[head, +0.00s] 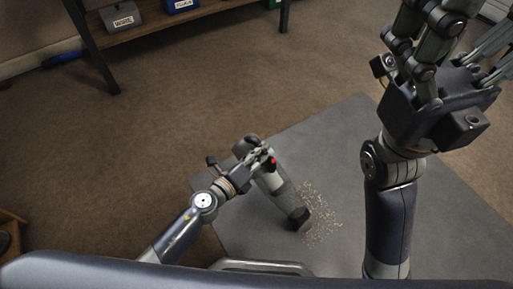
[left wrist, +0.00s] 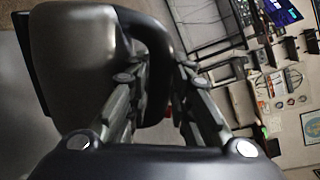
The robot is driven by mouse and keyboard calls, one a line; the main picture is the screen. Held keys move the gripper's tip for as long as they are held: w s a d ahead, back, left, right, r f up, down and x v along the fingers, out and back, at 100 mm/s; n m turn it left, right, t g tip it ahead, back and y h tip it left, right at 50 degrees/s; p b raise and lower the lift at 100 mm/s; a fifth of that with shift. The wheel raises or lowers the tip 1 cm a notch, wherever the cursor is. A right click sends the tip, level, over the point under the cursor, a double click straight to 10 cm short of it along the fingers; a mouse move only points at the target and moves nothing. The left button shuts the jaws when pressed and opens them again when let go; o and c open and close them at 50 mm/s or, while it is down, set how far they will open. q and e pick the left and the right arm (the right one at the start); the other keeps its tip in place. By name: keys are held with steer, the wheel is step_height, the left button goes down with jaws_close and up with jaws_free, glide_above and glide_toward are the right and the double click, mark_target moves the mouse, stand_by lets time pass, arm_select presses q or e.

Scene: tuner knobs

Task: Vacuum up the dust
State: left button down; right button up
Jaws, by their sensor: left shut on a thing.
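A handheld vacuum (head: 280,187) with a dark body, a light band and a red button is low over the grey mat (head: 345,125) in the head view. My left gripper (head: 262,158) is shut on it near its upper end. In the left wrist view the vacuum's dark rounded body (left wrist: 75,65) fills the upper left, beside the fingers. Its nozzle end points down and to the right, at the left edge of a patch of pale dust specks (head: 322,215). Whether the nozzle touches the mat I cannot tell. My right gripper (head: 425,50) is raised at the upper right, with nothing seen in it.
A shelf (head: 150,25) with labelled bins, one marked WIRE (head: 121,18), stands at the back left. Brown carpet (head: 200,100) around the mat is mostly clear. A wooden piece of furniture (head: 10,228) is at the left edge.

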arm_select(q)
steer(key=shift+d+r, duration=0.1)
steer(key=shift+r, duration=0.1)
stand_by(0.4)
steer(key=shift+s+d, duration=0.8)
steer(key=shift+s, duration=0.3)
steer(key=shift+s+d, duration=0.8)
steer(key=shift+s, duration=0.3)
steer(key=shift+d, duration=0.1)
steer(key=shift+w+d+p, duration=0.15)
steer(key=shift+w+d, duration=0.7)
steer(key=shift+d, duration=0.25)
steer(key=shift+w+d+p, duration=0.15)
steer(key=shift+w+d, duration=0.65)
steer(key=shift+d, duration=0.3)
steer(key=shift+w+a, duration=0.1)
steer(key=shift+w+a, duration=0.8)
steer(key=shift+w, duration=0.25)
steer(key=shift+w+a, duration=0.8)
steer(key=shift+w, duration=0.25)
